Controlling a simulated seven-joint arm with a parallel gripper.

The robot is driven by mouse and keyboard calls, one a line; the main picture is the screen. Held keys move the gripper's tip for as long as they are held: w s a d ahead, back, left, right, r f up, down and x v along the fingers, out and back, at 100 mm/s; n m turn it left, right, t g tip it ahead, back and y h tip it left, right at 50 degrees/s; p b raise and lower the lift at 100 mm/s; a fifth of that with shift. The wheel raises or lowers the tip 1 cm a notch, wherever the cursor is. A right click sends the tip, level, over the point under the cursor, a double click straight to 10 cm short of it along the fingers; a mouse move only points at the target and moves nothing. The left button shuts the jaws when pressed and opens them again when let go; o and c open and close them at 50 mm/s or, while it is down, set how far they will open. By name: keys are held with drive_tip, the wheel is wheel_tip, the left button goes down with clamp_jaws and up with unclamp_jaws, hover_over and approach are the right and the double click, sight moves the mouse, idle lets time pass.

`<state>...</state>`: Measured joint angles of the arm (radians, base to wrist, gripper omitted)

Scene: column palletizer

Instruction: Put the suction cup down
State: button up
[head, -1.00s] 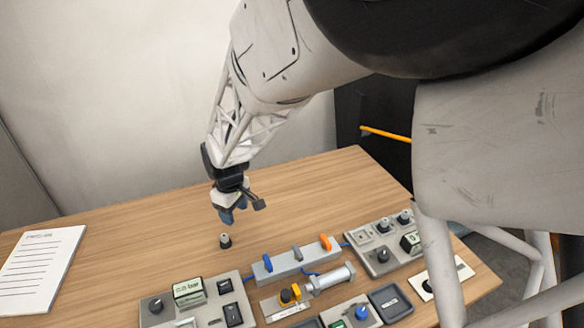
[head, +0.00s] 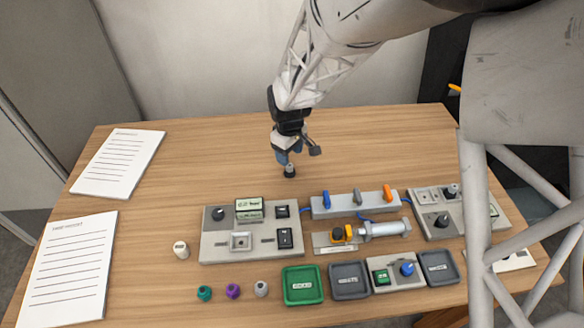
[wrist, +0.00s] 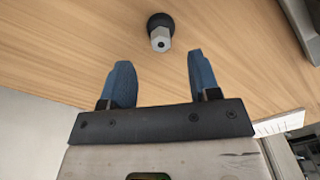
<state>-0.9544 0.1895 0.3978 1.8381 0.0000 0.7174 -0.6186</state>
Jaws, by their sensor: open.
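The suction cup (head: 290,171), a small dark cup with a grey hexagonal fitting on top, stands upright on the bare wooden table behind the panels. It also shows in the wrist view (wrist: 160,34), past the fingertips. My gripper (head: 284,158) has blue fingers. In the wrist view its fingers (wrist: 160,62) are spread apart with nothing between them. The gripper is just above and beside the cup in the head view, apart from it in the wrist view.
A grey control panel (head: 210,250), a manifold with coloured levers (head: 350,204) and a cylinder (head: 385,229) are in front of the cup. Small cups, a green tray (head: 303,300) and grey trays line the front. Papers (head: 118,165) lie left. The table behind the cup is clear.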

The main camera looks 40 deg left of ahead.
sight(290, 165)
drive_tip(key=shift+f, duration=0.2)
drive_tip(key=shift+s+f, duration=0.1)
drive_tip(key=shift+f, duration=2.4)
clamp_jaws()
drive_tip(key=shift+r, duration=0.15)
drive_tip(key=shift+r, duration=4.85)
